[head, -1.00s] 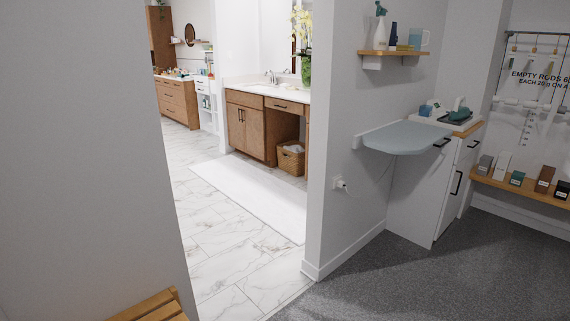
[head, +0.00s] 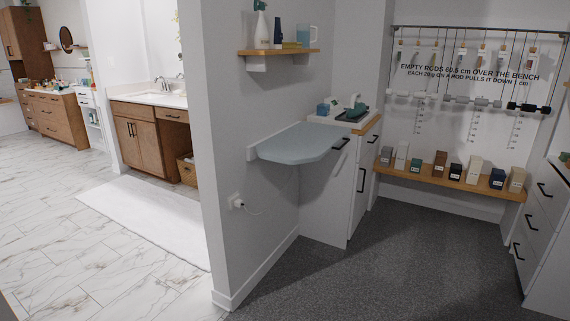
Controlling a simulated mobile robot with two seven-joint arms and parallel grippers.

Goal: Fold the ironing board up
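The ironing board (head: 296,146) is a pale blue-grey flap with a rounded free end. It is mounted on the grey wall by a white strip (head: 252,153) and stands out level, folded down. A dark handle or latch (head: 341,143) shows by its far right end, but I cannot tell whether it belongs to the board or to the cabinet behind. Neither of my grippers is in the head view.
A wooden shelf (head: 279,51) with bottles hangs above the board. A white cabinet (head: 336,191) with a wooden top stands just behind it. A wall outlet with a cord (head: 238,203) is below. The bench (head: 450,181) holds several small boxes. Grey carpet (head: 370,265) in front is clear.

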